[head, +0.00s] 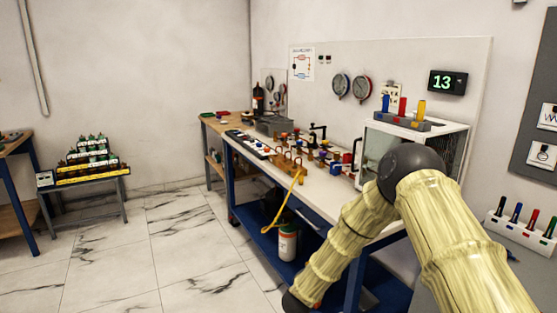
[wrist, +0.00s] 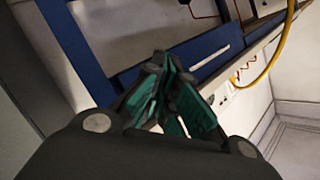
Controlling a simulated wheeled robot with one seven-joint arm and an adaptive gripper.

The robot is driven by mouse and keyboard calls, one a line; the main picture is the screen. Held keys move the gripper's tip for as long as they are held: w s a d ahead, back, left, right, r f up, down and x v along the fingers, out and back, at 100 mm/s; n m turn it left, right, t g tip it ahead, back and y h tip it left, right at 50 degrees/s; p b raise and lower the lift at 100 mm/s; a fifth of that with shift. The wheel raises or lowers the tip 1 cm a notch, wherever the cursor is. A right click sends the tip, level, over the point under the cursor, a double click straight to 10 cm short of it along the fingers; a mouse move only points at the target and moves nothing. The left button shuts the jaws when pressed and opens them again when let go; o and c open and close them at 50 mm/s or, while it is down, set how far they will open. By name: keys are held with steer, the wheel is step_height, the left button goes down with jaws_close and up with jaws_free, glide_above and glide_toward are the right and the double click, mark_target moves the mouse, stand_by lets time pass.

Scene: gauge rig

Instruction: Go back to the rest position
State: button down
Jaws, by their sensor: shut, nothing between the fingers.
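My gripper (wrist: 165,95) shows in the wrist view with its teal-padded fingers brought together and nothing between them. Behind it are a blue bench frame (wrist: 75,50) and a yellow hose (wrist: 268,62). In the head view my arm, in a pale ribbed cover with a dark joint, fills the lower right and reaches down in front of the workbench (head: 340,195). The gripper itself is hidden in the head view.
The workbench carries brass valves (head: 288,163), a white glass-fronted box (head: 430,140) and colored cylinders on a grey block (head: 403,122). A gas canister (head: 287,243) stands on the lower shelf. Marble floor (head: 165,245) is open at left, near a stepped bottle rack (head: 92,165).

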steer(key=s+d+f+n+g+y+p, duration=0.1)
steer(key=s+f+n+g+y, duration=0.15)
steer(key=s+f, duration=0.4)
steer(key=s+d+f+n+g+y+p, duration=0.1)
steer(key=s+f+n, duration=0.25)
steer(key=s, duration=0.65)
steer(key=s+d+f+n+g+y+p, duration=0.1)
steer(key=s+d+f+n+g, duration=0.1)
steer(key=s+f, duration=0.5)
steer(key=s+d+n+g+p, duration=0.1)
steer(key=s+d+g, duration=0.1)
steer(key=s, duration=0.9)
steer(key=s+d+r+n+g+p, duration=0.1)
steer(key=s+n+g, duration=0.1)
steer(key=s, duration=1)
steer(key=s+d+r+n+g+y+p, duration=0.1)
steer(key=s+g, duration=0.3)
steer(key=s, duration=0.7)
steer(key=shift+s+d+n, duration=0.15)
steer(key=shift+d+n, duration=0.15)
steer(key=shift+d, duration=0.55)
steer(key=shift+r, duration=0.1)
